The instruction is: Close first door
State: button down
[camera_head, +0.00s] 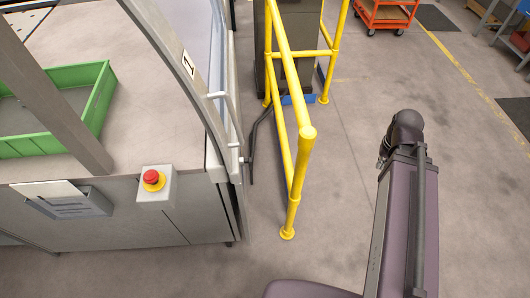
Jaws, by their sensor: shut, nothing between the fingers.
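The door marked with a 1 (188,65) is at the upper left, at the right end of the grey machine (110,222). Its light grey frame slants down toward the machine's front corner. A pale bar handle (231,115) stands off its right side. I cannot tell from this view how far the door stands open. My arm's purple link and dark joint rise at the right, apart from the door and beyond the yellow rail. My gripper is not visible in this view.
A yellow guard rail (291,135) stands between the machine and my arm. A red emergency stop (151,177) is on the machine's front, and a green tray (105,98) lies on its top. An orange cart (385,14) is far back.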

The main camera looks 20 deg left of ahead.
aim_at(230, 138)
jog(key=z, duration=1.25)
jog(key=i, duration=0.6)
jog(key=u, duration=3.4)
jog(key=i, duration=0.1)
jog(key=z, duration=1.25)
